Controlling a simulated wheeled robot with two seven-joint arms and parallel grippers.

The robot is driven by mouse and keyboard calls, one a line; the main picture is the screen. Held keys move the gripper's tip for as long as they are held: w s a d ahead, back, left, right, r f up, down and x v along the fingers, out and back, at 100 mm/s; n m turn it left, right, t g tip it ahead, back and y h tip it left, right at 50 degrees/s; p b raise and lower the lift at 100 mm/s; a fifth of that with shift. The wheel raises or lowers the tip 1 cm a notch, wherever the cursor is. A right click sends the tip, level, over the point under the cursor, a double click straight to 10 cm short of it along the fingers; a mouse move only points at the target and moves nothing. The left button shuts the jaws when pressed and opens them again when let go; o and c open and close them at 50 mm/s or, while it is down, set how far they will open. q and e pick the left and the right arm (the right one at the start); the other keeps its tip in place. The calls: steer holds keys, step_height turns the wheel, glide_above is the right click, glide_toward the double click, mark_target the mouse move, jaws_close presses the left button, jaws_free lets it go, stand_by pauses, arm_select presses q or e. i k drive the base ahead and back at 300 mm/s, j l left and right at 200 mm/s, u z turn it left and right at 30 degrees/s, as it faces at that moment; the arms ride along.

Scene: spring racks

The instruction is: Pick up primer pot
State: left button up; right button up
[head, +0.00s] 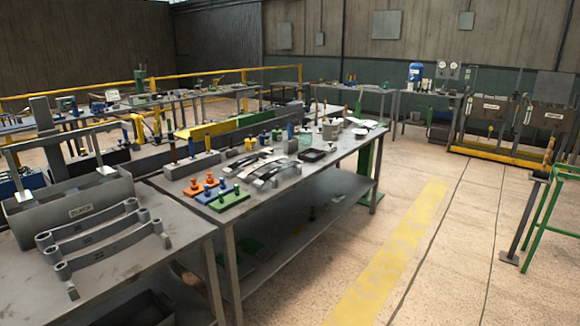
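A small grey pot-like container (330,132) stands toward the far end of the long steel workbench (190,177). It may be the primer pot, but it is too small to read any label. Smaller items stand close around it. Neither of my grippers shows in the head view, and nothing is seen being held.
The bench also holds curved leaf springs (268,170), an orange block (203,188), a green block (230,200) and a black tray (312,155). A grey bin (84,212) stands on the nearer table.

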mark_target(295, 123)
steer(key=i+l+u, duration=0.3)
steer(key=i+l, duration=1.15)
steer(key=i, duration=0.15)
